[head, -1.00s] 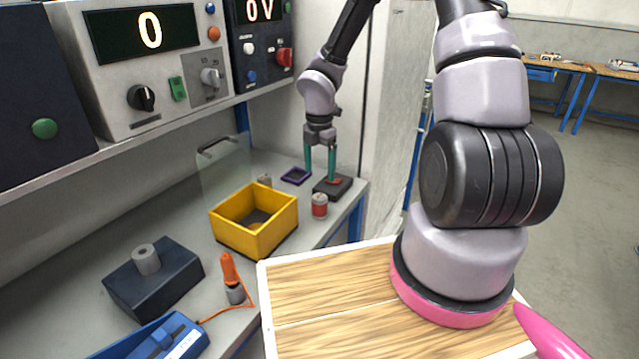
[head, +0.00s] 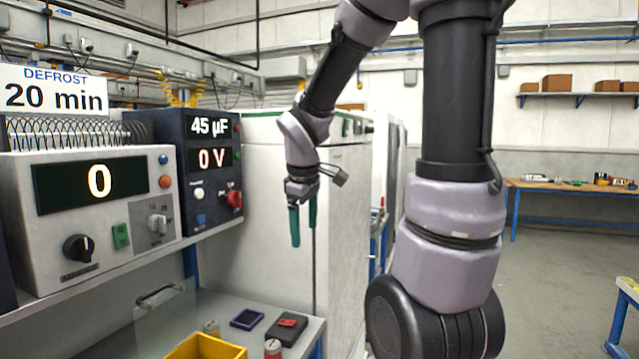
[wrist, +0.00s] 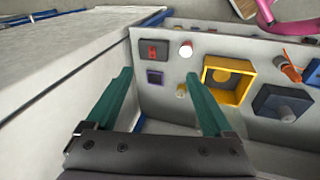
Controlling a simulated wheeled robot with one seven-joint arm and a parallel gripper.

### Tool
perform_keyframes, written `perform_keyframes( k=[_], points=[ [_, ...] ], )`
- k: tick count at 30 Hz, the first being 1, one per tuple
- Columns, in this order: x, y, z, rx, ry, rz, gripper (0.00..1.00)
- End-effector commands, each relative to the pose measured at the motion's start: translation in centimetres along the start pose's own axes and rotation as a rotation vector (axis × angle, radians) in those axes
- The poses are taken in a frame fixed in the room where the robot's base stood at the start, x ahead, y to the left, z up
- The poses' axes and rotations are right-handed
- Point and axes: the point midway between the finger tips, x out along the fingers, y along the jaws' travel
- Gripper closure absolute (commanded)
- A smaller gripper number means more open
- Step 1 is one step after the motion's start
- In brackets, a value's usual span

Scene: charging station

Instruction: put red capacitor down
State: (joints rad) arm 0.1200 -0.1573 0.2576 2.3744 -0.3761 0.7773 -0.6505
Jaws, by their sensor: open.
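A small flat red piece (head: 287,322) lies on a black block (head: 290,333) near the bench's far right corner. In the wrist view the red piece (wrist: 152,52) and black block (wrist: 145,59) show beyond the fingertips. A red can with a pale top (head: 272,349) stands in front of the block; it also shows in the wrist view (wrist: 186,50). I cannot tell which of these red things is called the capacitor. My gripper (head: 303,228), with green fingers, is well above the bench. Its fingers (wrist: 158,75) are apart, with nothing between them.
A yellow bin (head: 208,346) is nearer. Instrument boxes (head: 100,205) stand on the shelf at left, and a large white cabinet (head: 345,230) stands behind my gripper. The air around the fingers looks clear.

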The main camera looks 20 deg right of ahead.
Motion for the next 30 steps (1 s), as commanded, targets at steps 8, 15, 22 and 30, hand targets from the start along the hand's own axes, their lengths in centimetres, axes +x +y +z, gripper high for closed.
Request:
perform_keyframes(
  k=[8,15,22,30],
  points=[
    [-9.5,-2.2,3.6,0.679,0.234,-0.049,0.14],
    [-13.8,-4.3,5.7,1.041,0.38,-0.191,0.14],
    [-14.6,-4.9,6.0,1.116,0.405,-0.235,0.14],
    [-14.6,-4.8,6.0,1.113,0.404,-0.233,0.14]
  ],
)
